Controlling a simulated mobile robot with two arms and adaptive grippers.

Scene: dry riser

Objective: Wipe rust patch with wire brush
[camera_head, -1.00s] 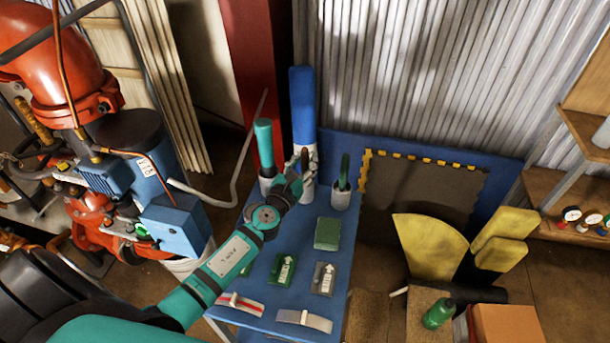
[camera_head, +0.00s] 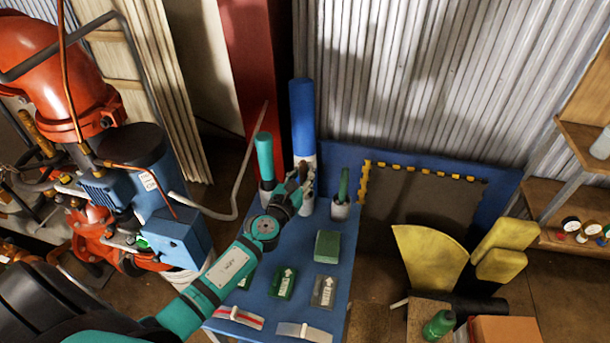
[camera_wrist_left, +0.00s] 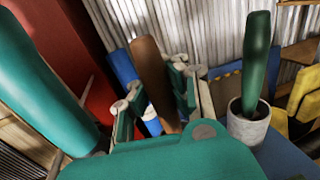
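My left gripper (camera_head: 304,178) reaches over the blue table, at the row of tool holders along its back. In the left wrist view its fingers (camera_wrist_left: 157,100) are spread on either side of a brown handle (camera_wrist_left: 150,72), with gaps showing; the handle's lower end is hidden. A teal handle (camera_head: 264,157) stands upright in a holder to the left, and a dark green handle (camera_head: 343,184) in a whitish cup (camera_head: 340,209) to the right. I cannot tell which tool is the wire brush. No rust patch can be made out. My right gripper is not in view.
The blue table (camera_head: 302,258) carries a green block (camera_head: 327,246), small labelled pads and flat strips. A tall blue cylinder (camera_head: 303,115) stands behind the holders. Red pipework (camera_head: 65,75) and a blue pump (camera_head: 115,185) fill the left side. Yellow pads (camera_head: 430,255) lie right.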

